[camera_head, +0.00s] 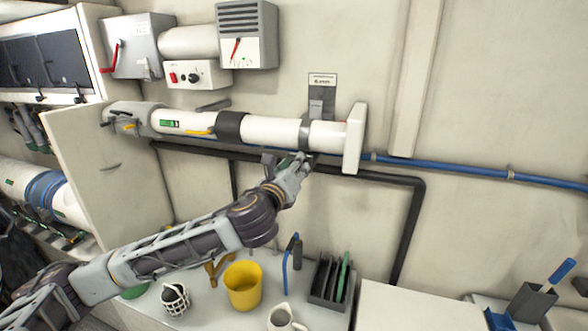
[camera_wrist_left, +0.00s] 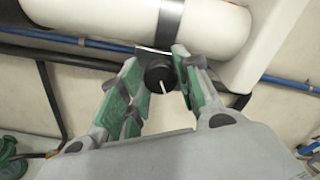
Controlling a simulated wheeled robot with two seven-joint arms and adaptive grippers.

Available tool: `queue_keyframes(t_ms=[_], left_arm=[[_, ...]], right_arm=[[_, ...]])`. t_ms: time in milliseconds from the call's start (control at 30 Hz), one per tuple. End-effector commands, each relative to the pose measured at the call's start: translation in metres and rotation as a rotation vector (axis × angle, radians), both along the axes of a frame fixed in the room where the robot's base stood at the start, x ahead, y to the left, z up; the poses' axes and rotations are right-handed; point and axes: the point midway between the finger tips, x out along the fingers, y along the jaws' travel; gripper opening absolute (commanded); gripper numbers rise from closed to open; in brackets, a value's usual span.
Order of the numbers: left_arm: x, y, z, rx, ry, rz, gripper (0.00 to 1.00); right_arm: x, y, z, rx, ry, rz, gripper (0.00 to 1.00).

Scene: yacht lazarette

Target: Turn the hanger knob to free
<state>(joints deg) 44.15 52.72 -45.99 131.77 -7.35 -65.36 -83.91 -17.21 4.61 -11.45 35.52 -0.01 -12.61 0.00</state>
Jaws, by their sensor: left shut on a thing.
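The hanger knob (camera_wrist_left: 160,78) is a dark round knob with a white pointer line, seen in the left wrist view just under the white pipe (camera_wrist_left: 205,25). The pointer runs roughly up and down in that view. In the head view the pipe (camera_head: 270,131) runs along the wall, with a dark hanger strap (camera_head: 305,133) around it near its right end. My left gripper (camera_head: 299,161) reaches up under the strap and hides the knob there. Its green-padded fingers (camera_wrist_left: 158,66) are shut on the knob, one on each side. My right gripper is out of view.
A blue pipe (camera_head: 430,166) and a black pipe (camera_head: 385,179) run along the wall close by. Below are a yellow cup (camera_head: 243,287), a dark rack (camera_head: 323,283) and a white jug (camera_head: 283,318). A cabinet door (camera_head: 108,178) stands at left.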

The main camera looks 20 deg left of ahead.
Motion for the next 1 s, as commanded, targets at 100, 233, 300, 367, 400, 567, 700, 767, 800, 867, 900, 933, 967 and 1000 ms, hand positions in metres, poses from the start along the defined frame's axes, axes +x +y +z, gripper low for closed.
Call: queue_keyframes(t_ms=[100, 233, 300, 367, 400, 567, 700, 767, 800, 867, 900, 933, 967, 1000], left_arm=[[-0.0001, 0.0001, -0.0020, -0.112, 0.006, 0.000, 0.09], [-0.0001, 0.0007, -0.0021, -0.236, 0.009, 0.001, 0.09], [-0.0001, 0.0006, -0.0023, -0.302, 0.013, 0.000, 0.09], [-0.0001, 0.0011, -0.0023, -0.360, 0.014, 0.001, 0.09], [-0.0001, 0.0011, -0.0024, -0.398, 0.015, 0.001, 0.09], [-0.0001, 0.0013, -0.0029, -0.550, 0.020, 0.001, 0.09], [0.0000, 0.0015, -0.0033, -0.684, 0.025, 0.001, 0.09], [-0.0001, 0.0014, -0.0038, -0.739, 0.028, 0.000, 0.09], [0.0001, 0.0017, -0.0035, -0.778, 0.028, 0.001, 0.09], [-0.0001, 0.0015, -0.0042, -0.834, 0.031, 0.000, 0.09], [0.0001, 0.0017, -0.0043, -0.872, 0.033, 0.001, 0.09], [0.0001, 0.0018, -0.0040, -0.901, 0.032, 0.001, 0.09], [0.0001, 0.0016, -0.0042, -0.930, 0.033, 0.001, 0.09], [0.0001, 0.0017, -0.0048, -0.968, 0.036, 0.001, 0.09]], right_arm=[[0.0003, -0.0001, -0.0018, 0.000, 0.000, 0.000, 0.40], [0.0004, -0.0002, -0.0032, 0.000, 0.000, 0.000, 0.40], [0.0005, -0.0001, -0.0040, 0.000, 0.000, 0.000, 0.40], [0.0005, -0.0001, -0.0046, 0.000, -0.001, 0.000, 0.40], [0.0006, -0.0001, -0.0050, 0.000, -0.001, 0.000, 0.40], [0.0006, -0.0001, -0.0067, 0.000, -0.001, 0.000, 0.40], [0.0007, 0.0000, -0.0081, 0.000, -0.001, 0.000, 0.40], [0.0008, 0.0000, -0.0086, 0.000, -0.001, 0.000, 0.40], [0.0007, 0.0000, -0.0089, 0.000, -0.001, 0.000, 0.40], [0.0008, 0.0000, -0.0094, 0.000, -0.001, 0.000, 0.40], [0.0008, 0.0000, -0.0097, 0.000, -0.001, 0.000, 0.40], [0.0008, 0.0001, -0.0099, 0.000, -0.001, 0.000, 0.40], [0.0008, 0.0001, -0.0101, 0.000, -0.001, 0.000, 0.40], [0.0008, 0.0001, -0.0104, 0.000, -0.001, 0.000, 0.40]])
